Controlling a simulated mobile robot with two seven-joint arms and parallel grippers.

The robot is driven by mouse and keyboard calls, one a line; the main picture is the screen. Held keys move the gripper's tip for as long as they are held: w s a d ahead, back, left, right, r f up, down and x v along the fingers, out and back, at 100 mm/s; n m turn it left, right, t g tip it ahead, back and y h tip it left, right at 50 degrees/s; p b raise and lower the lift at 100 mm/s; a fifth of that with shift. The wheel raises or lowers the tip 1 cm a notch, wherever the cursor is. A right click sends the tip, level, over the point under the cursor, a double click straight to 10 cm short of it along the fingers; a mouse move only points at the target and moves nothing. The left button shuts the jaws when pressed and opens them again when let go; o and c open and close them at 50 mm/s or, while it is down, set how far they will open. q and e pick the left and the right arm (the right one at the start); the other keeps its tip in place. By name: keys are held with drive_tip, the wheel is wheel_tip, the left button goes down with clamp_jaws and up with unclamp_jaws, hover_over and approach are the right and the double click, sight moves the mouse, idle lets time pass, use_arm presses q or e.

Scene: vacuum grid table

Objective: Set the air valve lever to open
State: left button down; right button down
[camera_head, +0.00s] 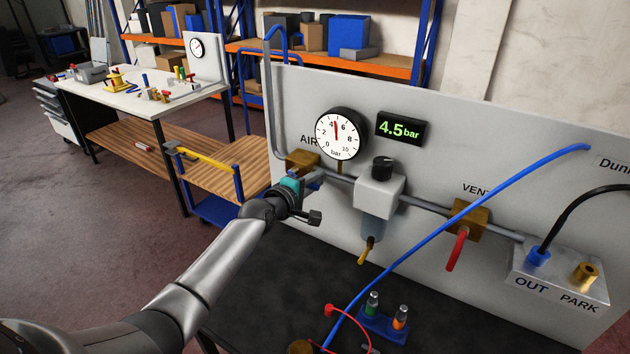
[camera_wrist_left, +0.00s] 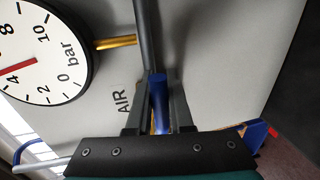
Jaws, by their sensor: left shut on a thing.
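The brass AIR valve (camera_head: 301,160) sits on the grey pipe at the panel's left, below the AIR label. My left gripper (camera_head: 302,188) is at this valve, partly covering it and its lever. In the left wrist view the blue lever (camera_wrist_left: 159,98) stands between the two fingers, and the gripper (camera_wrist_left: 158,110) is shut on it. The grey pipe (camera_wrist_left: 145,35) runs just beyond the lever. The exact angle of the lever to the pipe is hard to tell. My right gripper is not in view.
The gauge (camera_head: 340,135) and the display (camera_head: 401,128) reading 4.5 bar are above the pipe. A regulator (camera_head: 379,190) is right of the gripper. A VENT valve with a red lever (camera_head: 457,250) and a blue hose (camera_head: 440,235) are farther right. Black tabletop (camera_head: 270,290) lies below.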

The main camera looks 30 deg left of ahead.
use_arm(q)
drive_tip(key=shift+r, duration=0.1)
idle(0.4)
drive_tip(key=c, duration=0.8)
unclamp_jaws()
drive_tip(key=shift+s, duration=0.1)
drive_tip(key=shift+p+v, duration=1.1)
drive_tip(key=shift+v, duration=6.45)
